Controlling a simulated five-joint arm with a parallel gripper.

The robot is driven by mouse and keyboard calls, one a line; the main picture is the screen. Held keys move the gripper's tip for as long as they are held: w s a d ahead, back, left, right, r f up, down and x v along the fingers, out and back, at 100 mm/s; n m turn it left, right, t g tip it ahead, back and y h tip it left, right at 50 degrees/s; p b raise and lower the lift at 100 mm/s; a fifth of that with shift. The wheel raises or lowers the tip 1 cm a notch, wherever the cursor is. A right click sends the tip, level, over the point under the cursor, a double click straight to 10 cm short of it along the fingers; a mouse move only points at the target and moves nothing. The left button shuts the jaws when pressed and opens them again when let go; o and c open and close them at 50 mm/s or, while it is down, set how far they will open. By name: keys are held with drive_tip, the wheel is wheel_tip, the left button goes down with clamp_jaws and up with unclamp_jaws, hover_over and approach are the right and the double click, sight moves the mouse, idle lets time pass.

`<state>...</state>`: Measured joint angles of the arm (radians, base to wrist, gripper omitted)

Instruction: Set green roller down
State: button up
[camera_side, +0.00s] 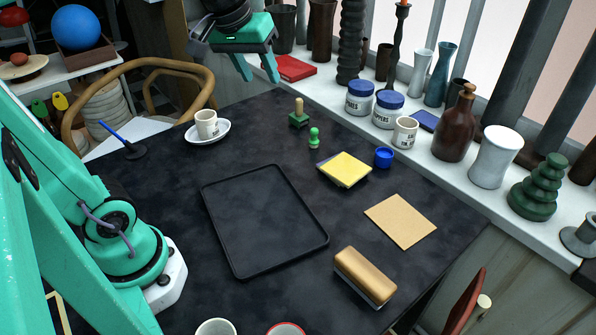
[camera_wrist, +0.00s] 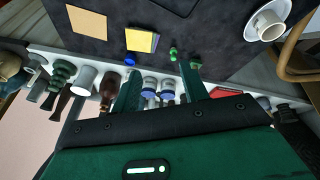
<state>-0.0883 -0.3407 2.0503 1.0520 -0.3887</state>
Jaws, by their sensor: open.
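A small green knobbed piece (camera_side: 314,138) stands on the dark table, and it also shows in the wrist view (camera_wrist: 173,54). Just behind it stands a green-based piece with a wooden handle (camera_side: 299,118). I cannot tell which of the two is the green roller. My gripper (camera_side: 260,79) is open and empty, high above the far edge of the table. It is apart from both green pieces. In the wrist view, my spread fingers (camera_wrist: 160,70) have nothing held between them.
A black tray (camera_side: 322,243) lies mid-table. Around it are a yellow pad (camera_side: 345,168), blue pot (camera_side: 383,157), tan sheet (camera_side: 401,221), gold-topped block (camera_side: 365,275) and cup (camera_side: 207,124) on a saucer (camera_side: 222,136). Jars and vases crowd the sill behind.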

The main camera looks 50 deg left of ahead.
drive_tip(key=s+d+f+m+t, duration=0.1)
drive_tip(key=s+d+f+m, duration=0.2)
drive_tip(key=s, duration=0.7)
drive_tip(key=shift+s+f+m, duration=0.2)
drive_tip(key=shift+f+m, duration=1)
drive_tip(key=shift+f, duration=0.6)
